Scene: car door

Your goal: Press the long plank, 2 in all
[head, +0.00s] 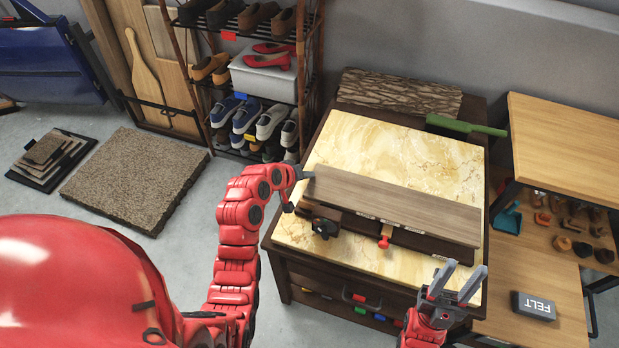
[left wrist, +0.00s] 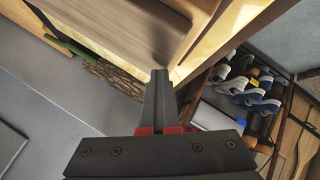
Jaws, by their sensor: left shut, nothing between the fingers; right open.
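The long plank (head: 400,206) is a flat grey-brown board lying on a dark wooden fixture (head: 430,243) on the marble-topped cabinet (head: 350,148). My left gripper (head: 307,174) is shut and empty at the plank's left end; I cannot tell whether it touches. In the left wrist view the shut fingers (left wrist: 160,82) point toward a wooden surface (left wrist: 130,30) that looks like the plank. My right gripper (head: 462,276) is open and empty, near the cabinet's front right edge, in front of the plank.
A black knob (head: 324,228) and a red-tipped clamp (head: 384,240) stick out of the fixture's front. A green brush (head: 466,126) and a bark slab (head: 400,92) are at the back. A shoe rack (head: 258,70) stands left; a FELT block (head: 534,306) lies right.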

